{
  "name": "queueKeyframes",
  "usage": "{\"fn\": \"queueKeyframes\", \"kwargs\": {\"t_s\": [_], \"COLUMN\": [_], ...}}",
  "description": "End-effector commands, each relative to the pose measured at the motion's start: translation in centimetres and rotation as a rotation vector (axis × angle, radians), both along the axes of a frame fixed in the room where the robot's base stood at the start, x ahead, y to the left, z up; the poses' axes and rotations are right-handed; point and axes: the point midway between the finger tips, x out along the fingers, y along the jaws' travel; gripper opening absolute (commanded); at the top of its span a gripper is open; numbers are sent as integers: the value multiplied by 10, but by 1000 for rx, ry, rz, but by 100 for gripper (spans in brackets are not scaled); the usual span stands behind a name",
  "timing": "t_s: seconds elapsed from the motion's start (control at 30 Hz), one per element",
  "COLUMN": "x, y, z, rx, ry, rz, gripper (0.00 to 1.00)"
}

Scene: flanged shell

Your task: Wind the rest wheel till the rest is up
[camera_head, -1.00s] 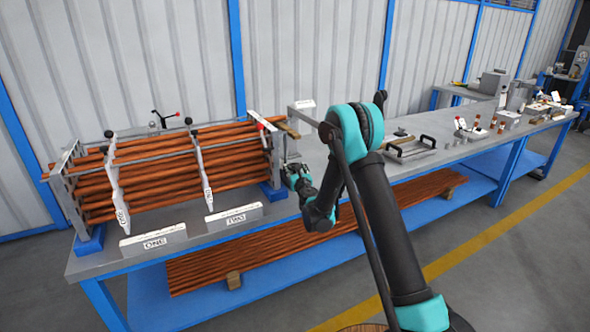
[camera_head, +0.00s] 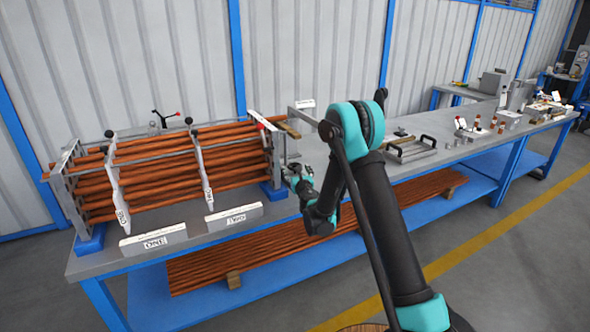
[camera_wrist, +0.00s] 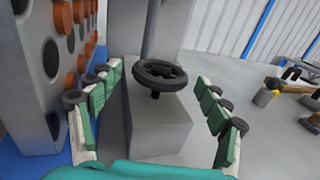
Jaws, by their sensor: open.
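The rest wheel (camera_wrist: 160,75) is a small black handwheel. In the wrist view it stands on a short stem above a grey block (camera_wrist: 158,125). My gripper (camera_wrist: 165,95) is open, with its green-padded fingers spread to the left and right of the wheel and block. The fingers appear apart from the wheel. A grey post (camera_wrist: 163,30) rises behind the wheel. In the head view my gripper (camera_head: 296,174) is beside the right end of the tube bundle (camera_head: 160,170), and the wheel cannot be made out there.
A perforated grey end plate (camera_wrist: 40,70) with copper tube ends stands close to the left finger. Labelled white blocks (camera_head: 153,241) (camera_head: 234,216) lie along the bench front. A tray with black handles (camera_head: 410,149) sits farther right on the bench (camera_head: 300,235).

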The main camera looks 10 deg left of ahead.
Motion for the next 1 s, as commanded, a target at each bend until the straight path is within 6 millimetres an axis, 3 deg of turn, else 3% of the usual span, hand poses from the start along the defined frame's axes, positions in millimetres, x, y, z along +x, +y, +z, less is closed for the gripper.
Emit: {"fn": "queueKeyframes", "kwargs": {"t_s": [0.33,0.8,0.93,1.0], "x": [-48,-55,-55,-56], "y": [-16,-21,-43,-68], "z": [0,2,16,31], "rx": [0,11,105,212], "ry": [0,5,41,79], "rz": [0,-6,-57,-115], "gripper": [77,77,77,77]}}
